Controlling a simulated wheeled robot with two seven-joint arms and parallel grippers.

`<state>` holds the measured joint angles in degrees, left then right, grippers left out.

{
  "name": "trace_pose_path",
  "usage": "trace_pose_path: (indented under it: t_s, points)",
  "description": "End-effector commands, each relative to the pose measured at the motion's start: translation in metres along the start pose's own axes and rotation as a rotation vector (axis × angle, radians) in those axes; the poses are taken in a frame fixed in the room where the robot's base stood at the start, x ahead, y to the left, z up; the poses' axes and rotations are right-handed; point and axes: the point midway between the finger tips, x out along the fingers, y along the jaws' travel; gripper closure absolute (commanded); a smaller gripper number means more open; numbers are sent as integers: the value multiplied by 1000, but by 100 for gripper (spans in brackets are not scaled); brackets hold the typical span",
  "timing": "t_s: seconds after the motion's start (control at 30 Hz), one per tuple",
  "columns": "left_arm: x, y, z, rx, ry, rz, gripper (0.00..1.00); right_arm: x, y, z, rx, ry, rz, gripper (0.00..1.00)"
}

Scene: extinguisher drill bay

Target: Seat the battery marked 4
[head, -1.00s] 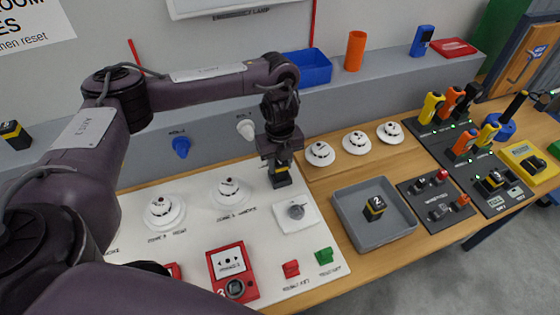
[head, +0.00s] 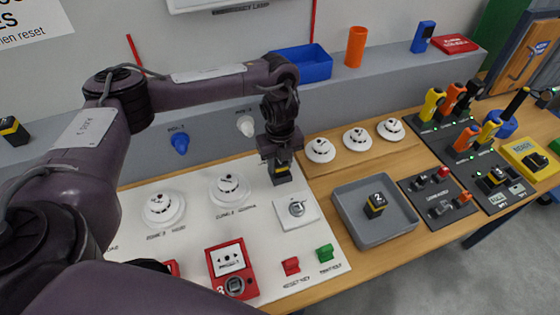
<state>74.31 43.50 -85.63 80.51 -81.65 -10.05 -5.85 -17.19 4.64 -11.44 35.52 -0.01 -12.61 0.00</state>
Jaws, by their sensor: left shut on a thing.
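Another such battery, marked 2 (head: 376,205), stands in the grey tray (head: 345,222). A similar block (head: 495,178) sits in the black charger board at the right. One more (head: 14,131) is on the ledge at the far left. My right gripper is not in view.
The white panel (head: 200,245) holds round detectors (head: 229,188), a square plate with a grey knob (head: 297,208), a red call point (head: 231,266), and red and green switches. A blue bin (head: 305,66) and orange cup (head: 356,47) stand on the back ledge. My arm covers the left.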

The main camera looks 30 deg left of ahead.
Motion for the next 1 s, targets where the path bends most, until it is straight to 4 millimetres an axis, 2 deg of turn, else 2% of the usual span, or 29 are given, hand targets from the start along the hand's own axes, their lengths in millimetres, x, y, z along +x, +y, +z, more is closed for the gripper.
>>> trace_pose_path:
  t_s: [0.27,0.3,0.47,0.67,0.8,1.0]
  points:
    - [1,0,0,0,0,-1,99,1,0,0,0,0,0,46]
    - [1,0,0,0,0,-1,65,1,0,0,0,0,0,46]
    - [2,0,0,0,0,-1,44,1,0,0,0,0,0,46]
    - [2,0,0,0,0,0,42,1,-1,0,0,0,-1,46]
    - [2,0,0,0,0,1,28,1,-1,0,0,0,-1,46]
    - [2,0,0,0,0,0,28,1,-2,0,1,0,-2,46]
